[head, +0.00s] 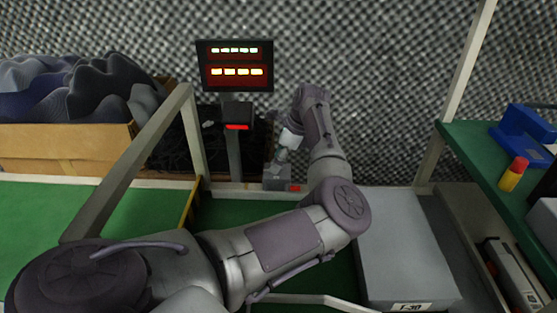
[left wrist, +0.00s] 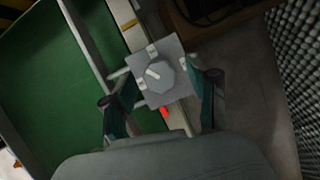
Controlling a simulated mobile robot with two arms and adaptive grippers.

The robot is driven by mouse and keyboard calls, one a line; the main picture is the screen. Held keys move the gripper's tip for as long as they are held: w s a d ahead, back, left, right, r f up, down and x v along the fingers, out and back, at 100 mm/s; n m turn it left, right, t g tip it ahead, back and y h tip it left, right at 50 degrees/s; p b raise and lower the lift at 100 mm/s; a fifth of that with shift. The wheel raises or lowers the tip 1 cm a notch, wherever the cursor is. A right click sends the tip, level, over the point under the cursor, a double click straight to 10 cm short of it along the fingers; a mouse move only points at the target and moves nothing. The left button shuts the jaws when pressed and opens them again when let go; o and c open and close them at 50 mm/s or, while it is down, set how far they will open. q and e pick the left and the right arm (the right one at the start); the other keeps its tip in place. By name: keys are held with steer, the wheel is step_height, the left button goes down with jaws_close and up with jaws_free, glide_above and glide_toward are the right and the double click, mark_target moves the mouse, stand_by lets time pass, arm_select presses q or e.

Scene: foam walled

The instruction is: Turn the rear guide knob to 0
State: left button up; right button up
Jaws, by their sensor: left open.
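The rear guide knob (left wrist: 160,77) is a grey faceted dial on a square grey plate (left wrist: 172,46). A white pointer mark on it points to the upper left in the left wrist view, between two of the small white labels; their print is too small to read. In the head view, the grey knob housing (head: 277,177) sits at the bench's rear edge. My left gripper (head: 289,140) is above it, pointing down. In the left wrist view its open fingers (left wrist: 157,72) stand on either side of the knob plate; contact cannot be told. My right gripper is out of view.
A green shelf (head: 480,160) with items stands far right.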

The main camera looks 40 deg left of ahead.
arm_select(q)
steer(key=shift+c, duration=0.3)
jaws_close()
